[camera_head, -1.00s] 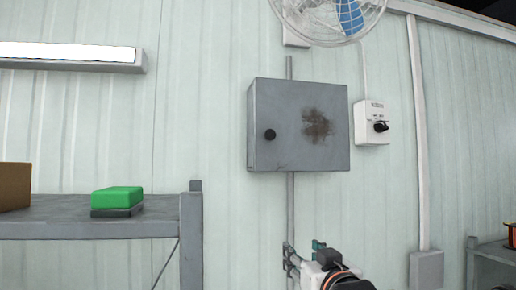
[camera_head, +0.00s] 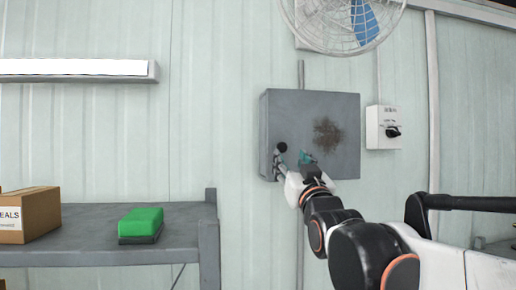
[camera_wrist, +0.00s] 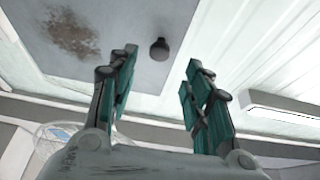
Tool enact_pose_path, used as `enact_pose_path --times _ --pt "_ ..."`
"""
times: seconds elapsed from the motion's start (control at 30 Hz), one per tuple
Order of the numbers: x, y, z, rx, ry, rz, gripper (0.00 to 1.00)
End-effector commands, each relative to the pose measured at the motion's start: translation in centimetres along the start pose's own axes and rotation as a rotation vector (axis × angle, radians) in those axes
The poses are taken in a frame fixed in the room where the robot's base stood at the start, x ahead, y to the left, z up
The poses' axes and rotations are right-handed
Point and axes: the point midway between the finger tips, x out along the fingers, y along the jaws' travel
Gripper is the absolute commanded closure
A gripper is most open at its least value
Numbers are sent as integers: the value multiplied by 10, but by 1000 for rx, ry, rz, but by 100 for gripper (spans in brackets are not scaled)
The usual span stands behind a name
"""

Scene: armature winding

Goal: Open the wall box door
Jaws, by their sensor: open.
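The grey wall box (camera_head: 340,105) hangs on the wall, its door shut, with a brown stain on its front. Its round black knob (camera_head: 282,147) sits at the left side of the door. My gripper (camera_head: 292,158) is open and empty in front of the lower left of the door, close to the knob. In the wrist view, the knob (camera_wrist: 159,49) shows between and beyond the two teal-padded fingers (camera_wrist: 158,78), nearer the left one. The fingers do not appear to touch it. Part of the door's lower edge is hidden behind my gripper.
A white switch box (camera_head: 383,127) with a black rotary knob is to the right of the wall box. A caged fan (camera_head: 340,20) is above. A shelf (camera_head: 90,255) at left carries a cardboard box (camera_head: 28,215) and a green block (camera_head: 140,222).

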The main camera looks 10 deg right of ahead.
Motion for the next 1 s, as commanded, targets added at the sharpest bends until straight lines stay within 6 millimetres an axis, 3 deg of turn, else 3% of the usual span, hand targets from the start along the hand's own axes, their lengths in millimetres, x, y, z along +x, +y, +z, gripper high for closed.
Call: enact_pose_path --times 0.2,0.4,0.87,0.9,1.0 --pt "40 0 -1 0 0 0 54" --pt "66 0 -1 0 -1 0 54" --pt "77 0 0 0 -1 0 54" --pt "77 0 0 0 -1 0 57" --pt "77 0 0 0 -1 0 79"
